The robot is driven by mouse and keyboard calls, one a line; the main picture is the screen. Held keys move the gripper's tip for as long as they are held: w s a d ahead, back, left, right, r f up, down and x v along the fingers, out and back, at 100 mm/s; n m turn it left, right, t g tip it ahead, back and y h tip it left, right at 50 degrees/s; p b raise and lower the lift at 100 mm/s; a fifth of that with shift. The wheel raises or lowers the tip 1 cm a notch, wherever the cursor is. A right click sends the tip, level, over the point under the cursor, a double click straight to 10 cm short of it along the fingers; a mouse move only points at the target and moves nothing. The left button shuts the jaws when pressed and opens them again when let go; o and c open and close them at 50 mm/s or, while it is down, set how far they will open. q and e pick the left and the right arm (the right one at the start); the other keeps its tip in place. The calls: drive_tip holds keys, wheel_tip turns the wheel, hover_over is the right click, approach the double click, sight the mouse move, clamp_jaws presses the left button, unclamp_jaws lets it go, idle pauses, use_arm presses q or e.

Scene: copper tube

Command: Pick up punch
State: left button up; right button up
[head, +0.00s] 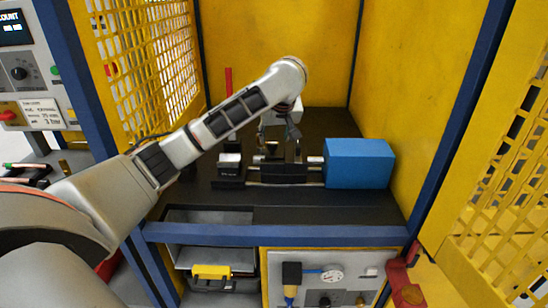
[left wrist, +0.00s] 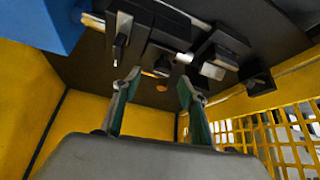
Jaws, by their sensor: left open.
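My left gripper (head: 292,152) reaches in from the left and points down over the black fixture (head: 283,174) on the dark bench. In the left wrist view the two green-padded fingers of the gripper (left wrist: 157,92) stand apart with nothing held. Beyond them are the fixture's black blocks (left wrist: 170,23), bright metal rods and a small orange-brown round spot (left wrist: 161,88). A small silver cylindrical part (left wrist: 184,58) sits by the blocks, apart from the fingers. I cannot tell for certain which part is the punch. My right gripper is not in view.
A blue box (head: 359,163) stands at the fixture's right end. A black block with a pale top (head: 230,166) is at its left. Yellow walls (head: 280,50) and a mesh panel (head: 150,60) enclose the bench. A blue beam (head: 275,234) crosses the front.

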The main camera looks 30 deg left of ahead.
sight(272, 143)
use_arm(q)
drive_tip(key=x, duration=0.5)
drive_tip(key=shift+a+f, duration=0.15)
drive_tip(key=shift+f, duration=0.15)
clamp_jaws()
drive_tip(key=shift+r, duration=0.1)
